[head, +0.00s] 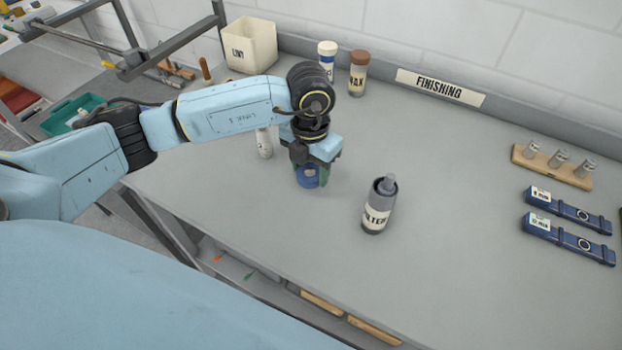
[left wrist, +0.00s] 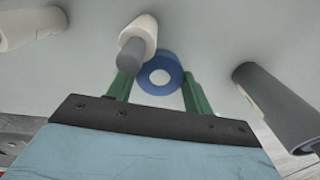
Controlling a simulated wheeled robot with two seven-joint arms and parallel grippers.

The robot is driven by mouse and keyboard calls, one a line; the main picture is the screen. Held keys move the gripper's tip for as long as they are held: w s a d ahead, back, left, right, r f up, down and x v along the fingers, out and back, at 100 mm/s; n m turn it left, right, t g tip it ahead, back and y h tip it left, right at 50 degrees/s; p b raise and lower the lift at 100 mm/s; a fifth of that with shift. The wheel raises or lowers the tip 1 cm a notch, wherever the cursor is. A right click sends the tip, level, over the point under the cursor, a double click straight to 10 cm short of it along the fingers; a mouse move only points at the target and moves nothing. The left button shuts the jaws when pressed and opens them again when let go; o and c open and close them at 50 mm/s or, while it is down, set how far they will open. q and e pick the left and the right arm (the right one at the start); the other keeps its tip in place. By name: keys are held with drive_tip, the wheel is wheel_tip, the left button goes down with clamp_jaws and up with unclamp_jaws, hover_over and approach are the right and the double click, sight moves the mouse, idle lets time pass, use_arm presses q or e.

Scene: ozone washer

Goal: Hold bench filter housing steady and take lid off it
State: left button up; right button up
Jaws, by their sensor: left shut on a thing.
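A dark grey cylinder labelled FILTER (head: 376,215) stands upright on the bench, right of my left gripper and apart from it. In the left wrist view this piece (left wrist: 174,70) has a pale centre between the fingers. A dark grey cylinder (left wrist: 275,105), likely the filter one, shows at the right there. My right gripper is not in view.
A white bottle (head: 264,145) stands close left of the gripper. Blue bars (head: 570,213) and a wooden rack (head: 550,168) lie right. The bench front is clear.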

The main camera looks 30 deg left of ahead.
sight(310, 190)
use_arm(q)
drive_tip(key=shift+f, duration=2.15)
drive_tip(key=shift+f, duration=0.2)
drive_tip(key=o, duration=1.1)
drive_tip(key=shift+r, duration=0.1)
wheel_tip(310, 190, up, 12)
drive_tip(key=shift+r, duration=0.1)
